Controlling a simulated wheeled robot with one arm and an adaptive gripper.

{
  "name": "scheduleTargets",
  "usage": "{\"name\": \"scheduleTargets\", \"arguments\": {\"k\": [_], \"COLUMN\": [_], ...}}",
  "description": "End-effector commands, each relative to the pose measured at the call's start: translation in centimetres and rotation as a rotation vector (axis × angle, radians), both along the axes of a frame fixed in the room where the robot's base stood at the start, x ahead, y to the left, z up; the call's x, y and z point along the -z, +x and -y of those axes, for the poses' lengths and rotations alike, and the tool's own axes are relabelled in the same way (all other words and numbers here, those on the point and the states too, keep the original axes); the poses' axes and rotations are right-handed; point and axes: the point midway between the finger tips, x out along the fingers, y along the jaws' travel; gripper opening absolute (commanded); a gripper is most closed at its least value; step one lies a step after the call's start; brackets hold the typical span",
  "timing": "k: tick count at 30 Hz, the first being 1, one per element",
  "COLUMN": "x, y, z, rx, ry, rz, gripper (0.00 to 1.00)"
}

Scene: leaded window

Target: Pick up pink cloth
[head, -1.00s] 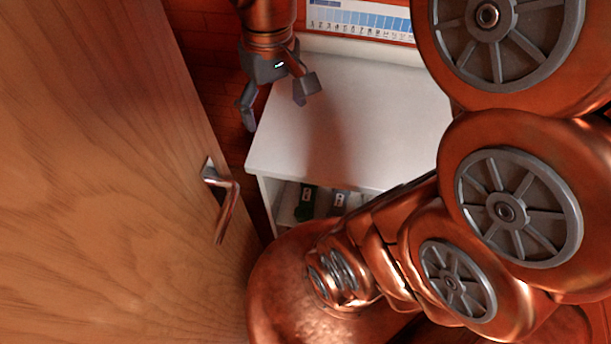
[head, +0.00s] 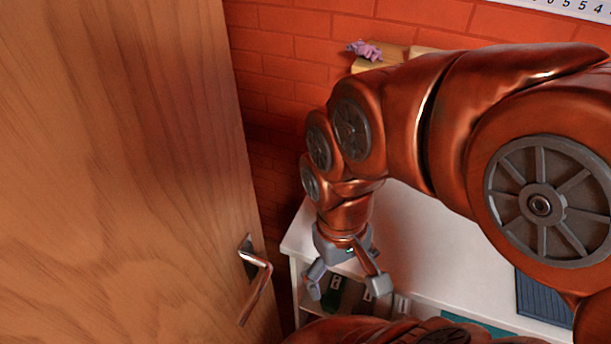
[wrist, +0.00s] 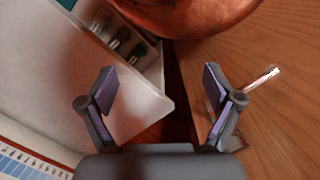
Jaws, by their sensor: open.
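The pink cloth (head: 365,50) is a small crumpled pinkish-purple bundle. It lies on a light wooden ledge or box (head: 378,62) against the brick wall, at the top of the head view. My gripper (head: 345,287) is open and empty, over the front left corner of the white cabinet, well below and in front of the cloth. In the wrist view my gripper (wrist: 160,100) has its fingers wide apart, with the cabinet corner and dark floor between them. The cloth is not in the wrist view.
A wooden door (head: 120,170) with a metal handle (head: 255,280) fills the left side. The white cabinet (head: 430,240) has shelves with bottles (head: 333,294) under its top. A dark blue ridged item (head: 543,297) lies at the right. My arm crosses in front of the wall.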

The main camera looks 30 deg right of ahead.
Motion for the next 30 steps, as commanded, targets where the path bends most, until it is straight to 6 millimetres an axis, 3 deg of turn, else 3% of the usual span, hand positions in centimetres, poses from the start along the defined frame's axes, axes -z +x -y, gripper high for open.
{"name": "scheduleTargets", "arguments": {"k": [5,8,20,30], "x": [-0.2,-1.0,-7.7,-13.2], "y": [0.4,1.7,12.5,21.0], "z": [0.0,0.0,1.2,4.3], "rx": [-0.003,-0.012,-0.072,-0.089], "ry": [0.001,0.007,0.047,0.07], "rz": [0.003,0.016,0.131,0.236], "gripper": [0.93,0.93,0.93,0.93]}}
